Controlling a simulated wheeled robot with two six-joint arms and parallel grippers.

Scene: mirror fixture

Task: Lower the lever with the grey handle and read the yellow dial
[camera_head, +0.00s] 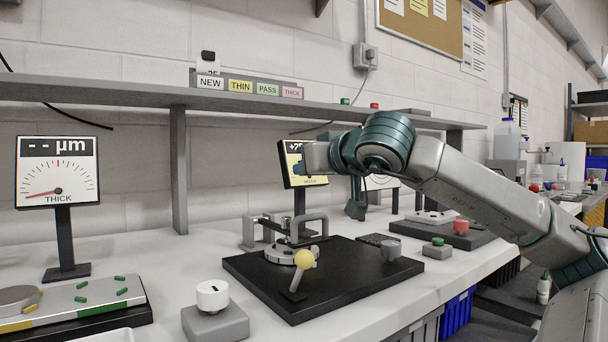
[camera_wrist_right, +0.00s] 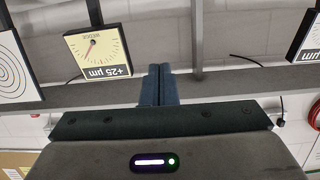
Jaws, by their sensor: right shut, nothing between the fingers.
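The yellow dial (camera_head: 291,150) stands behind the black plate, partly covered by my right gripper. In the right wrist view it (camera_wrist_right: 96,46) appears upside down, labelled WEDGE, with a readout of +25 µm. A short grey handle (camera_head: 391,250) shows at the right of the black plate (camera_head: 350,285); I cannot tell its lever's exact angle. A lever with a yellow ball (camera_head: 304,259) stands tilted near the plate's front. My right gripper (camera_head: 298,168) is raised in front of the dial, away from both levers. Its fingers (camera_wrist_right: 158,70) are together and empty. My left gripper is out of view.
A round metal fixture with a grey arched bar (camera_head: 312,217) stands on the plate. A white THICK dial (camera_head: 57,175) stands at left. A white knob box (camera_head: 213,310), a green-button box (camera_head: 437,250) and a shelf (camera_head: 130,93) are nearby.

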